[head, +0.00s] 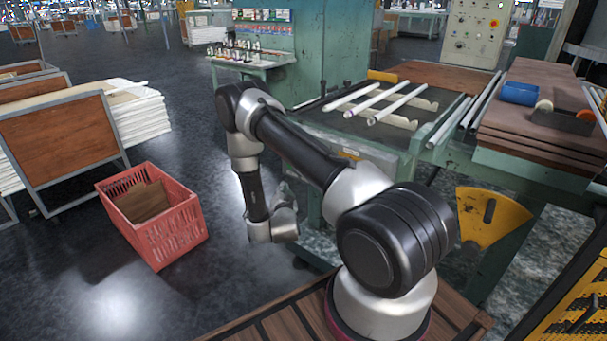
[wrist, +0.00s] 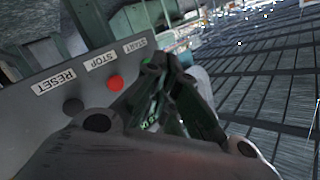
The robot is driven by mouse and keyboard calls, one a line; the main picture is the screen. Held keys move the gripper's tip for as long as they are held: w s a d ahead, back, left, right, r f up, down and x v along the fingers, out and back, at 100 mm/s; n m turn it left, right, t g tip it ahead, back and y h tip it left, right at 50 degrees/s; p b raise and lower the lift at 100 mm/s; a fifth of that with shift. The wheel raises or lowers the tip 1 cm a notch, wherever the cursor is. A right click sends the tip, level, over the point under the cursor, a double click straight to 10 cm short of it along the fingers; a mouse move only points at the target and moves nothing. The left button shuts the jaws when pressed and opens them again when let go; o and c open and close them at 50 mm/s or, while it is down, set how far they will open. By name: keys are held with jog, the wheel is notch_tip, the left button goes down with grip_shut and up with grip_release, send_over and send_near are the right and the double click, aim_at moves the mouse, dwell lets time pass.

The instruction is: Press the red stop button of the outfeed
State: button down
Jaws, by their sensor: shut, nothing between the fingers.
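In the wrist view, a grey control panel (wrist: 55,85) appears tilted, with the labels RESET, STOP and START. The red stop button (wrist: 115,83) sits beside the STOP label and is in plain view. A dark button (wrist: 72,106) is by RESET. A small green spot, apparently the start button (wrist: 146,63), is by START and partly hidden by my fingers. My gripper (wrist: 165,64) is shut and empty, its tips to the right of the red button. I cannot tell whether they touch the panel. In the head view, the panel's buttons cannot be made out.
In the head view, a green machine bench (head: 340,128) carries white glass tubes (head: 385,100) and stands beyond my arm. A red crate (head: 150,215) is on the floor at left, near board racks (head: 65,145). Dark floor between crate and bench is open.

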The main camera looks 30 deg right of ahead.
jog(key=w+d, duration=0.3)
jog(key=d, duration=0.5)
jog(key=shift+d, duration=0.15)
jog(key=shift+d, duration=0.15)
dwell(1.6)
jog(key=shift+w+d, duration=0.15)
jog(key=shift+d, duration=0.15)
jog(key=shift+w+d, duration=0.2)
jog(key=shift+d, duration=0.25)
dwell(0.6)
jog(key=shift+a, duration=0.1)
jog(key=shift+s+a, duration=0.35)
jog(key=shift+a, duration=0.4)
jog(key=shift+a, duration=0.1)
jog(key=shift+s+a, duration=0.3)
jog(key=shift+a, duration=0.45)
jog(key=shift+s+a, duration=0.25)
jog(key=shift+a, duration=0.5)
jog(key=shift+s+a, duration=0.3)
jog(key=shift+a, duration=0.45)
